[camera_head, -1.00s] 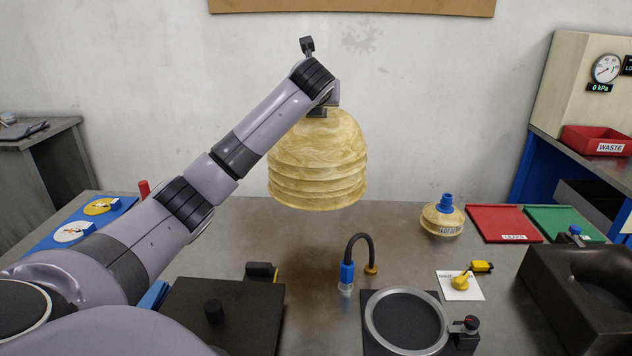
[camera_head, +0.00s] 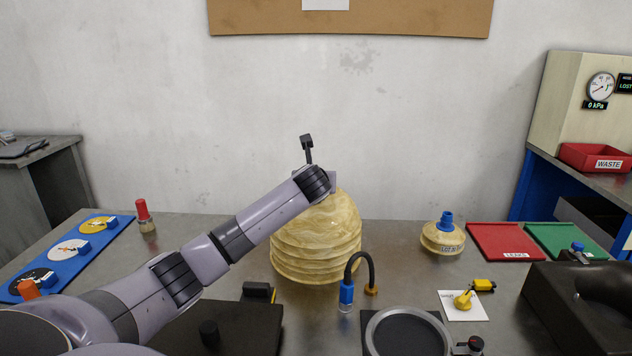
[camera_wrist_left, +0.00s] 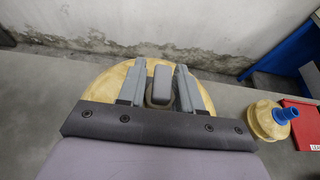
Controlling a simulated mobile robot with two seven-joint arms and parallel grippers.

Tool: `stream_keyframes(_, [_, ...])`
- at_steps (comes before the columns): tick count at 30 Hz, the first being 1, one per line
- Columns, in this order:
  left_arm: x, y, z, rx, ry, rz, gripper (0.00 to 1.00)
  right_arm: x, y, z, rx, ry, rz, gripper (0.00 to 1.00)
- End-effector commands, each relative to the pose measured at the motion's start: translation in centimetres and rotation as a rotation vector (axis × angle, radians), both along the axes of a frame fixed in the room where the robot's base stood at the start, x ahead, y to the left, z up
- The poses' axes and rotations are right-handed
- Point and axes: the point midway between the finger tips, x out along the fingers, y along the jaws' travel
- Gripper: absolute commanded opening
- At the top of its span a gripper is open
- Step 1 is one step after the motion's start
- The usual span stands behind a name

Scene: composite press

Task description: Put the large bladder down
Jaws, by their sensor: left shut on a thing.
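The large bladder (camera_head: 318,245) is a yellow-tan, marbled dome with ribbed rings. It is upright at the back middle of the table, its base at or very near the tabletop; I cannot tell for sure that it touches. My left gripper (camera_head: 322,184) is at its top. In the left wrist view my left gripper (camera_wrist_left: 160,85) is shut on a grey block-like top piece, with the yellow bladder (camera_wrist_left: 100,85) spreading out beneath it. The arm hides part of the bladder's left side. My right gripper is in neither view.
A hose with a blue fitting (camera_head: 346,292) stands just in front of the bladder. A small bladder with a blue cap (camera_head: 443,236), a red tray (camera_head: 505,242) and a green tray (camera_head: 566,241) are to the right. A blue board (camera_head: 50,272) lies at left.

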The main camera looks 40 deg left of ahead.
Motion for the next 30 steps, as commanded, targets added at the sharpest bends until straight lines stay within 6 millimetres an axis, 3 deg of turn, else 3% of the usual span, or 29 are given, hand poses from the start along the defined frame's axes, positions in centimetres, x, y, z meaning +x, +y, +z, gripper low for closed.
stream_keyframes(7, [0.0,0.0,0.1,0.001,-0.002,0.000,0.00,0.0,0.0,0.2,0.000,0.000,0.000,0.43])
stream_keyframes(8, [0.0,0.0,-0.1,0.000,0.001,0.001,0.38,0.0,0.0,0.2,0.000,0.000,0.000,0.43])
stream_keyframes(10, [0.0,0.0,-0.1,0.000,0.001,0.001,0.60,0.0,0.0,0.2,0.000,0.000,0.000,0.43])
stream_keyframes(22, [-0.1,-0.1,0.2,0.000,0.000,0.000,0.60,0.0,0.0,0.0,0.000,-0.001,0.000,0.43])
stream_keyframes(30, [-2.1,-1.7,1.2,0.002,0.000,-0.002,0.60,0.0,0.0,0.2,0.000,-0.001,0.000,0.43])
